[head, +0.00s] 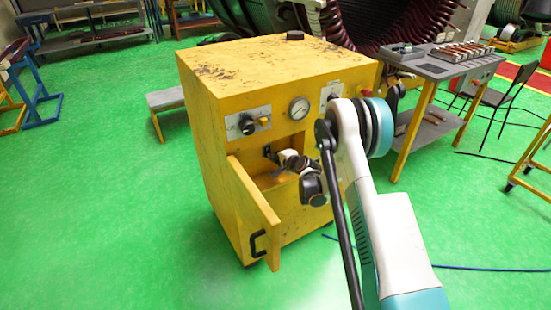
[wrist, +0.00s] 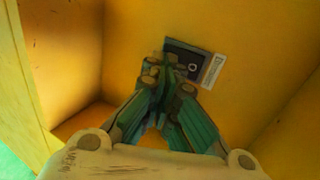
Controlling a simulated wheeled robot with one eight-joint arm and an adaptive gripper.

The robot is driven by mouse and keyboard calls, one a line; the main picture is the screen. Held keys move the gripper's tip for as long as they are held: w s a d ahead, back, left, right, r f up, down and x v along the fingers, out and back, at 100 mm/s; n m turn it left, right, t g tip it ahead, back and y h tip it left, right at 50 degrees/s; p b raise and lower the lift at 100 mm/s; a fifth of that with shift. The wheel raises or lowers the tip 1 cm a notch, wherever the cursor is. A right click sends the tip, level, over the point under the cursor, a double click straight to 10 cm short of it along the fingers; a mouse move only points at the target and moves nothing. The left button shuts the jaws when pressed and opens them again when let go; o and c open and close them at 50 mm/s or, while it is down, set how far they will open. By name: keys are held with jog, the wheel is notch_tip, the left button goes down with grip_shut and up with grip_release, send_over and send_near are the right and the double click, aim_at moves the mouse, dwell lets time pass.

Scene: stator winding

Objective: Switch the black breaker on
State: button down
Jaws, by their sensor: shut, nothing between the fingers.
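The yellow cabinet (head: 285,85) stands on the green floor with its small front door (head: 257,205) swung open. Inside the recess, the black breaker (wrist: 185,60) is mounted on the yellow back wall, with a pale label (wrist: 214,70) at its right. It also shows as a small dark patch in the head view (head: 266,151). My gripper (wrist: 165,62) is inside the recess, fingers shut and empty, with the tips right in front of the breaker's left part. The fingers hide part of the breaker, and I cannot tell whether they touch it or how its lever stands.
The recess side wall (wrist: 75,60) is close on the left. Above the opening are a dark knob panel (head: 248,123) and a round gauge (head: 299,108). A grey table (head: 440,70) with parts stands at the right.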

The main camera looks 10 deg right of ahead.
jog(key=shift+w+a+f, duration=0.2)
jog(key=shift+w+f, duration=0.3)
jog(key=shift+r, duration=0.1)
